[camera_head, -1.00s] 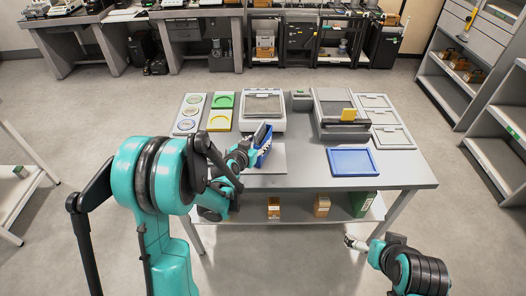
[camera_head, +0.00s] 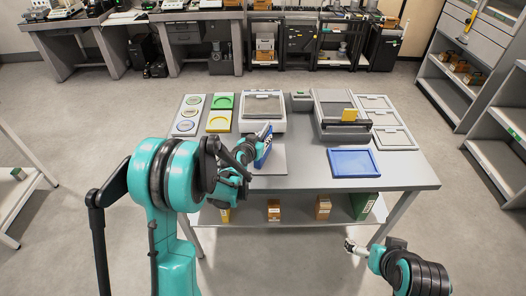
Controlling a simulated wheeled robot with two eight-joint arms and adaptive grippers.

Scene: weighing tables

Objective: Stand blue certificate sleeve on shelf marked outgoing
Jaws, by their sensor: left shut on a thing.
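The blue certificate sleeve (camera_head: 264,152) is held upright on edge above the front middle of the grey table, seen nearly edge-on. My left gripper (camera_head: 262,138) is shut on it, and the fingers partly hide it. It stands over a light grey plate (camera_head: 276,162); I cannot tell whether it touches the plate. My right gripper (camera_head: 350,246) is low in front of the table at the right, away from the sleeve; its jaws are too small to read. No readable "outgoing" mark shows. Grey shelves stand at the right, one with a green label (camera_head: 514,132).
On the table (camera_head: 310,179) are a blue tray (camera_head: 354,163), a scale (camera_head: 263,105), a grey machine with a yellow block (camera_head: 350,115), and green and yellow holders (camera_head: 220,121). Boxes (camera_head: 323,207) stand on its lower shelf. Floor is clear between table and right shelves.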

